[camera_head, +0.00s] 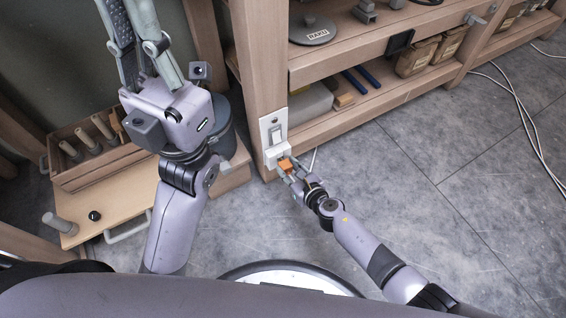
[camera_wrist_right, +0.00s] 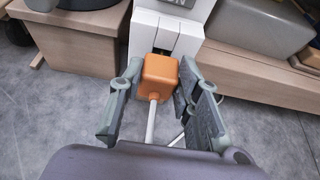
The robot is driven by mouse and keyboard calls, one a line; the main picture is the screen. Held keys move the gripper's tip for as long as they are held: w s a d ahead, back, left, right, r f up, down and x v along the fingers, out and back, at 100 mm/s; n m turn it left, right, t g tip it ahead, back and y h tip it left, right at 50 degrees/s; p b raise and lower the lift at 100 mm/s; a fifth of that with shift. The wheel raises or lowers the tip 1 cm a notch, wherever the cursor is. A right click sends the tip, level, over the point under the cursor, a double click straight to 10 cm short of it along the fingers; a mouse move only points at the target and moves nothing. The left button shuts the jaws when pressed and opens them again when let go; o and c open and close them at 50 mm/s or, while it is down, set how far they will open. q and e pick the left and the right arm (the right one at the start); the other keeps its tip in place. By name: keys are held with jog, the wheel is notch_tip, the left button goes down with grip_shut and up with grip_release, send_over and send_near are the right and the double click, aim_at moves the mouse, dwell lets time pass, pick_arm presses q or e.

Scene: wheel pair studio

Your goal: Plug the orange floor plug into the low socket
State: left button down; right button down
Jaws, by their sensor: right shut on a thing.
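The orange plug (camera_head: 285,164) is at the low white socket (camera_head: 276,153) on the wooden post's lower end. In the right wrist view the orange plug (camera_wrist_right: 159,77) has its front against the white socket (camera_wrist_right: 167,38), with its white cord trailing back toward me. Whether its pins are fully in is hidden. My right gripper (camera_head: 291,170) has its fingers on both sides of the plug, shut on it; it also shows in the right wrist view (camera_wrist_right: 157,85). My left gripper (camera_head: 138,75) is raised at the upper left, away from the socket; its fingertips are cut off by the frame edge.
A wooden shelf unit (camera_head: 375,105) with bins and tools stands right of the post. A wooden tool tray (camera_head: 85,180) with pegs lies at the left. White cables (camera_head: 515,95) lie on the floor at right. The grey tiled floor (camera_head: 420,170) is mostly clear.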

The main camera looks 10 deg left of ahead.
jog(key=shift+w+a, duration=0.4)
jog(key=shift+w, duration=0.15)
jog(key=shift+r, duration=0.1)
jog(key=c, duration=1.1)
grip_release()
jog(key=shift+d+r, duration=0.15)
jog(key=shift+r, duration=0.1)
jog(key=shift+s+d+r, duration=0.3)
jog(key=shift+s+d, duration=0.05)
jog(key=shift+s, duration=0.05)
jog(key=v, duration=1)
jog(key=shift+s+f, duration=0.25)
jog(key=shift+s, duration=0.15)
